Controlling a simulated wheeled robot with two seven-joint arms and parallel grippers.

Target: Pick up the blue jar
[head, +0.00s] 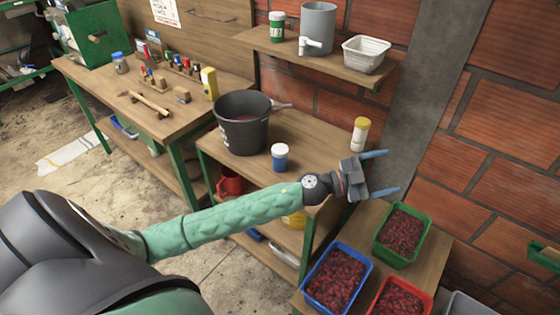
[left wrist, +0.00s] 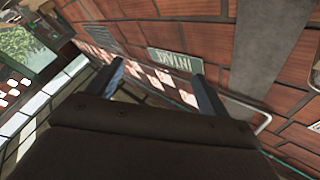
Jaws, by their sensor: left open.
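The blue jar (head: 280,157) has a white lid and stands upright on the middle table, to the right of a dark bucket, in the head view. My left gripper (head: 384,173) is open and empty. It is to the right of the jar in the picture and apart from it, with its fingers pointing right. In the left wrist view my open left gripper (left wrist: 160,72) faces the brick wall, and the jar does not show there. My right gripper is in neither view.
The dark bucket (head: 242,122) is left of the jar. A yellow-lidded white jar (head: 360,136) stands behind my gripper. Green (head: 402,235), blue (head: 338,279) and red (head: 400,299) crates of dark red fruit sit at the lower right. A shelf (head: 315,62) hangs above.

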